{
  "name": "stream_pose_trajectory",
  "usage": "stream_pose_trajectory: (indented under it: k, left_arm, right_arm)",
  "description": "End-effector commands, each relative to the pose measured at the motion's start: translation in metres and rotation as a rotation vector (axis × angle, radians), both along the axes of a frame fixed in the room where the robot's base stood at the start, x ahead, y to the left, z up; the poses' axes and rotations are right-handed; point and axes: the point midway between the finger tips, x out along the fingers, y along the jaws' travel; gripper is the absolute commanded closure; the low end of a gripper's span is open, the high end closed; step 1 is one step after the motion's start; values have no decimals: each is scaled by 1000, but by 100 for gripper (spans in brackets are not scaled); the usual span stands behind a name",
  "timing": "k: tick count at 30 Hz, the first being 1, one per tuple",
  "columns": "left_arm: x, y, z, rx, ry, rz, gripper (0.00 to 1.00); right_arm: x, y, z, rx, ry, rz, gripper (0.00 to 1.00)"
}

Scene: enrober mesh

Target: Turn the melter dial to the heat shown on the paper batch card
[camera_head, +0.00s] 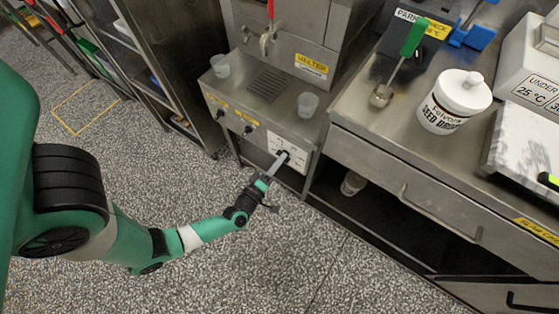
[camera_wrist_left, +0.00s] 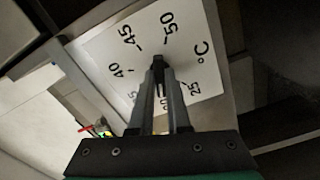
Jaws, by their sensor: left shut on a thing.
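The melter's white dial plate (camera_head: 297,156) is on the front of the steel melter (camera_head: 245,80), low on its right side. In the left wrist view, the dial plate (camera_wrist_left: 200,65) reads 25, 40, 45, 50 and °C; other numbers are partly hidden by my fingers. My left gripper (camera_head: 281,157) reaches the dial from the front and is shut on its black knob (camera_wrist_left: 158,62). The knob is mostly covered by the fingers, so I cannot tell its exact setting. I cannot pick out a paper batch card. My right gripper is not in view.
Two clear cups (camera_head: 308,104) (camera_head: 220,66) stand on the melter's ledge. Two smaller black knobs (camera_head: 248,129) (camera_head: 220,114) sit left of the dial. The right counter holds a white jar (camera_head: 455,100) and a green-handled ladle (camera_head: 405,55). The floor in front is clear.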

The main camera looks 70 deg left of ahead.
Motion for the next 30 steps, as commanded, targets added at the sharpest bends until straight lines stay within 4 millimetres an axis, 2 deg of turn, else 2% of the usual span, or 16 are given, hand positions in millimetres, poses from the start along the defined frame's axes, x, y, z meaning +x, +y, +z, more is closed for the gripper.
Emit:
stream_pose_trajectory:
  k: [21,22,26,30]
  left_arm:
    - [0,0,0,-63,-47,0,100]
    - [0,0,0,-63,-47,0,80]
    - [0,0,0,-63,-47,0,56]
    - [0,0,0,-63,-47,0,55]
  right_arm:
    - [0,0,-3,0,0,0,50]
    - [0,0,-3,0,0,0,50]
    - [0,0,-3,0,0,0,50]
    - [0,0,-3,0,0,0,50]
